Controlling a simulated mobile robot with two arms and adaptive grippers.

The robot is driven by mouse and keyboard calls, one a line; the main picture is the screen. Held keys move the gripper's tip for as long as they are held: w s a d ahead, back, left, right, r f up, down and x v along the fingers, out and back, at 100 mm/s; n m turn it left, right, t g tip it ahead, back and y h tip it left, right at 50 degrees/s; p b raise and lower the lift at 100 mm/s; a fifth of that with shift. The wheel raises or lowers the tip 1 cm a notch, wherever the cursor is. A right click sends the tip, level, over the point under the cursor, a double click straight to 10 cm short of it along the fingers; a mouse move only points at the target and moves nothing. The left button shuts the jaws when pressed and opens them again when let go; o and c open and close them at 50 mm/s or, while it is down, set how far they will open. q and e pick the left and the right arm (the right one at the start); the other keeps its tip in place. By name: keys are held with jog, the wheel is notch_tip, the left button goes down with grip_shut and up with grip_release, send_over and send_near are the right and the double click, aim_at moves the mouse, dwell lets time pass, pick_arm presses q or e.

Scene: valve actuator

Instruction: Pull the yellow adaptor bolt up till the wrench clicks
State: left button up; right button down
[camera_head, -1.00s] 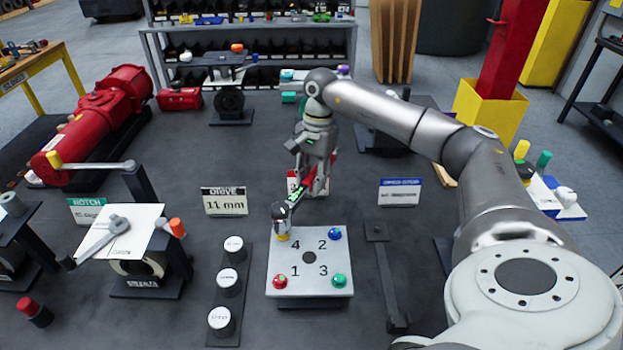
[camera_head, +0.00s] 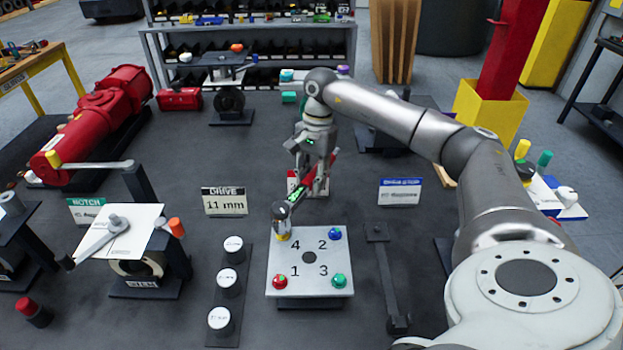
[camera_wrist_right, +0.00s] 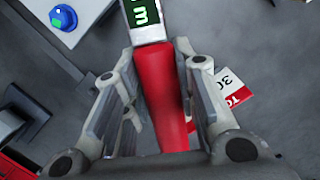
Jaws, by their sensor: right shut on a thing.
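My right gripper (camera_head: 314,172) is shut on the red handle of a torque wrench, behind the white plate (camera_head: 310,262). The right wrist view shows its two fingers on either side of the red wrench handle (camera_wrist_right: 160,85), below a green display (camera_wrist_right: 140,12). The silver wrench head (camera_head: 281,211) is over the plate's back left corner, by the number 4. A little yellow of the adaptor bolt (camera_head: 283,237) shows under the head; the rest of it is hidden. My left gripper is not in view.
Blue (camera_head: 335,234), red (camera_head: 280,282) and green (camera_head: 339,281) bolts stand at the plate's other corners. An "11 mm" sign (camera_head: 224,201) stands to the left. White-topped sockets (camera_head: 228,279) stand left of the plate, and a dark bar (camera_head: 387,280) lies to its right.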

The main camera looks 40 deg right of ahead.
jog(key=shift+f+b, duration=0.75)
jog(key=shift+f, duration=0.25)
jog(key=shift+s+d+m, duration=0.15)
jog(key=shift+s+m, duration=0.35)
jog(key=shift+s, duration=0.1)
jog(key=shift+s+d+m, duration=0.15)
jog(key=shift+s+m, duration=0.35)
jog(key=shift+s, duration=0.05)
jog(key=shift+s+d+m+t+b, duration=0.1)
jog(key=shift+s+m+t+b, duration=0.35)
jog(key=shift+s+m, duration=0.75)
jog(key=shift+s, duration=0.15)
jog(key=shift+s+m+b, duration=0.55)
jog(key=shift+s+m, duration=0.45)
jog(key=shift+s, duration=0.1)
